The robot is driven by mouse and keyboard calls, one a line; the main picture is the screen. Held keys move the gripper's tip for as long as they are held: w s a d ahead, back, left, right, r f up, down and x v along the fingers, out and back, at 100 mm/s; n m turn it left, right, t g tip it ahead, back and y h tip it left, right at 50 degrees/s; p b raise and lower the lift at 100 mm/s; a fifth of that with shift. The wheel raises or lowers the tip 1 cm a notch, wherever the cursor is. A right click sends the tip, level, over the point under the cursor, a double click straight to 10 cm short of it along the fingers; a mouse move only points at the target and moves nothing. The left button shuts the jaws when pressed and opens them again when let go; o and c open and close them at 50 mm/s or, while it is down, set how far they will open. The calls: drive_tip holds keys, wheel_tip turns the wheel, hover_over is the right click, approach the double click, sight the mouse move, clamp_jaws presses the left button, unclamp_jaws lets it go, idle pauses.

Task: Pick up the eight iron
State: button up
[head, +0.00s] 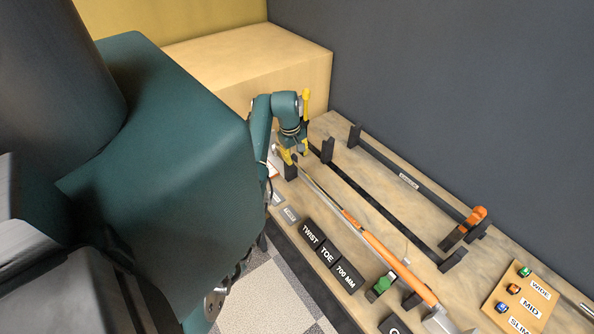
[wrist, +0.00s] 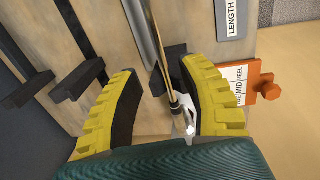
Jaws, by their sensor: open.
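A golf club, which I take for the eight iron, lies along the bench with its orange grip (head: 375,245) at the lower right. Its thin shaft (head: 318,187) runs up-left to my gripper (head: 290,157). In the wrist view my gripper (wrist: 158,75) is open, with yellow black-padded fingers on either side of the shaft (wrist: 156,45). The shaft is closer to the right finger. The shiny club head (wrist: 183,122) shows near my palm, partly hidden by the right finger. A black support (wrist: 160,78) is under the shaft. No hold on the club shows.
A dark rail with black posts (head: 328,150) runs behind the club. An orange-handled tool (head: 474,218) lies further right. An orange stop with a white HEEL and MID label (wrist: 255,80) stands beside the right finger. Labelled black blocks (head: 327,254) line the front edge. A dark wall bounds the back.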

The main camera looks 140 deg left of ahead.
sight(298, 166)
drive_tip(key=shift+w+a+f, duration=0.15)
drive_tip(key=shift+f, duration=1.2)
drive_tip(key=shift+w+a+f, duration=0.1)
drive_tip(key=shift+w+f, duration=0.05)
drive_tip(key=shift+f, duration=1.2)
clamp_jaws()
drive_tip(key=shift+r, duration=0.1)
